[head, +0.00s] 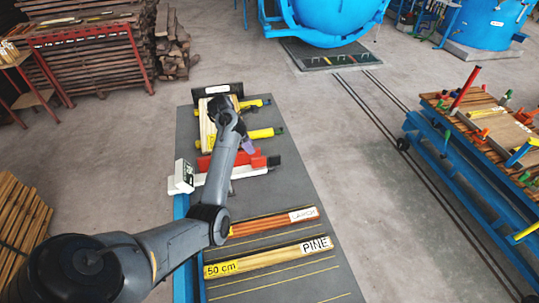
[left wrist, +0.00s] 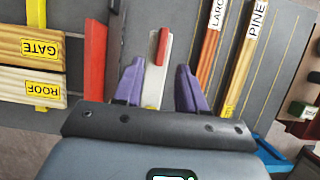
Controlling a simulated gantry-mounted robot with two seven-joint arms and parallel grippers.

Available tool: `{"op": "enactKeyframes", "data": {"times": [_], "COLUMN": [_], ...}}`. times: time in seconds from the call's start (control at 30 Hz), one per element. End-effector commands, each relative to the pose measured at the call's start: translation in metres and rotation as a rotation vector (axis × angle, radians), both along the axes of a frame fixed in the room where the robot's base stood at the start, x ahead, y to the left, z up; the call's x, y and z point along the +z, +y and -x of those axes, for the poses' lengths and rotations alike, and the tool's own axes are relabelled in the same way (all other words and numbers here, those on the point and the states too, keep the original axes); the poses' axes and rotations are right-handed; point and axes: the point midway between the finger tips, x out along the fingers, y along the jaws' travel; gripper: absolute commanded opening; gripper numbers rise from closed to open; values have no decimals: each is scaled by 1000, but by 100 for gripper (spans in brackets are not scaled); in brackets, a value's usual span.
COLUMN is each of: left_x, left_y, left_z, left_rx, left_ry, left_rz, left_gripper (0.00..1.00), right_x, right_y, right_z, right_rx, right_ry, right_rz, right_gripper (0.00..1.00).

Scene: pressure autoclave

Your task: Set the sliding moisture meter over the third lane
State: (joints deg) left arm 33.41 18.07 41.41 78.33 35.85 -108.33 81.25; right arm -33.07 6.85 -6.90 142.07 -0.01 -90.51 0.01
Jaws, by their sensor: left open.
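The moisture meter shows in the head view as a white box with a small display (head: 183,177) at the bench's left edge, with a white bar reaching right across the bench. In the left wrist view its white bar (left wrist: 153,85) with a red grip lies between my purple fingers. My left gripper (left wrist: 158,85) is open, one finger on each side of the bar, with gaps visible. In the head view my arm hides most of this gripper (head: 241,147). The lanes are marked by thin yellow lines on the dark bench (head: 318,220). My right gripper is not in view.
A red bar (left wrist: 95,70) lies beside the meter. Boards labelled GATE (left wrist: 35,48) and ROOF (left wrist: 35,88) lie beyond it. Larch (head: 272,222) and PINE (head: 265,259) strips lie on the near side.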

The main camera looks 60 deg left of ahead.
Motion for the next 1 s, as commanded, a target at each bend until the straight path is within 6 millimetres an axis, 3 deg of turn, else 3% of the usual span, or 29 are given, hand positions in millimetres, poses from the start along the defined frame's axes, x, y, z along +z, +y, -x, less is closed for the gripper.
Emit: {"op": "enactKeyframes", "data": {"times": [0.6,1.0], "left_x": [-81,-94], "left_y": [-13,-15], "left_z": [-32,-37], "left_rx": [-3,-3], "left_ry": [0,0], "left_rz": [1,0], "left_gripper": [40,40], "right_x": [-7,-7], "right_y": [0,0], "right_z": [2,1], "right_rx": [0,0], "right_ry": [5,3], "right_rz": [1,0], "right_gripper": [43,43]}}
